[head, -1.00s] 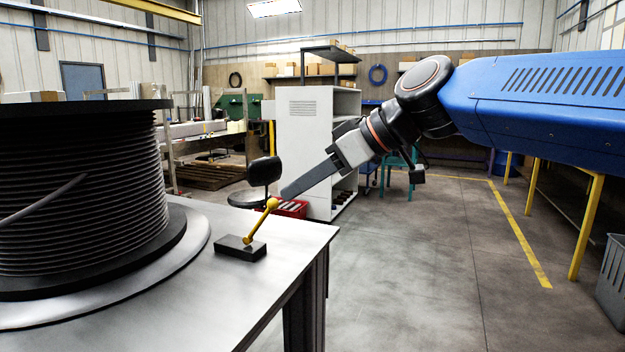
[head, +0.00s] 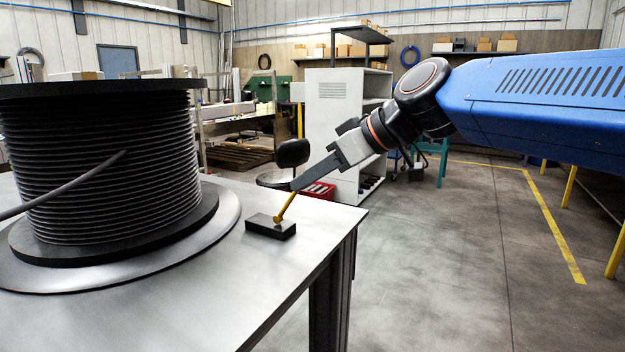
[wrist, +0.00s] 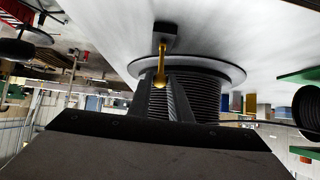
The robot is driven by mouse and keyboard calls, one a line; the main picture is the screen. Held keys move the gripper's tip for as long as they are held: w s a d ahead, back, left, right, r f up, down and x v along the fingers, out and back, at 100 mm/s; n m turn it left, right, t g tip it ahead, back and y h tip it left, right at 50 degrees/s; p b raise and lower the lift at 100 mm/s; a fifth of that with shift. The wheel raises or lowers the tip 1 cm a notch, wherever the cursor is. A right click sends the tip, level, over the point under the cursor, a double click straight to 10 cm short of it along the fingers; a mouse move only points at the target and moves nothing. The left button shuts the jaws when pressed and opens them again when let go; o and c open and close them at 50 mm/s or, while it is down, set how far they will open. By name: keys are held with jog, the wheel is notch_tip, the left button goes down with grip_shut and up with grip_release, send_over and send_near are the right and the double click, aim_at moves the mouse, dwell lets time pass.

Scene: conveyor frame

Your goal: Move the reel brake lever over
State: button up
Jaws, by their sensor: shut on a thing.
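The brake lever (head: 285,207) is a short yellow rod on a dark block (head: 270,226) near the table's right edge. It leans up and to the right in the head view. My gripper (head: 297,184) is shut on the lever's upper end, and its fingers hide the knob there. In the wrist view the yellow lever (wrist: 160,66) runs from the block (wrist: 166,33) down to between the fingertips (wrist: 160,88). The large dark cable reel (head: 110,165) stands on a round plate left of the lever, apart from my gripper.
The grey metal table (head: 300,255) ends just right of the lever block. A black-seated stool (head: 292,153), a red crate (head: 318,190) and a white cabinet (head: 335,120) stand beyond it. The floor to the right is open.

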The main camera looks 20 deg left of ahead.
jog(key=shift+w+a+r, duration=0.1)
jog(key=shift+a+r, duration=0.25)
jog(key=shift+a, duration=0.25)
jog(key=shift+a+r, duration=0.3)
jog(key=shift+a, duration=0.35)
jog(key=shift+w+a+r, duration=0.1)
jog(key=shift+a+r, duration=0.1)
jog(key=shift+a, duration=0.55)
jog(key=shift+w+a+r, duration=0.1)
jog(key=shift+a+r, duration=0.05)
jog(key=shift+a, duration=0.6)
jog(key=shift+a, duration=0.1)
jog(key=shift+w+a+f, duration=0.1)
jog(key=shift+a, duration=1.45)
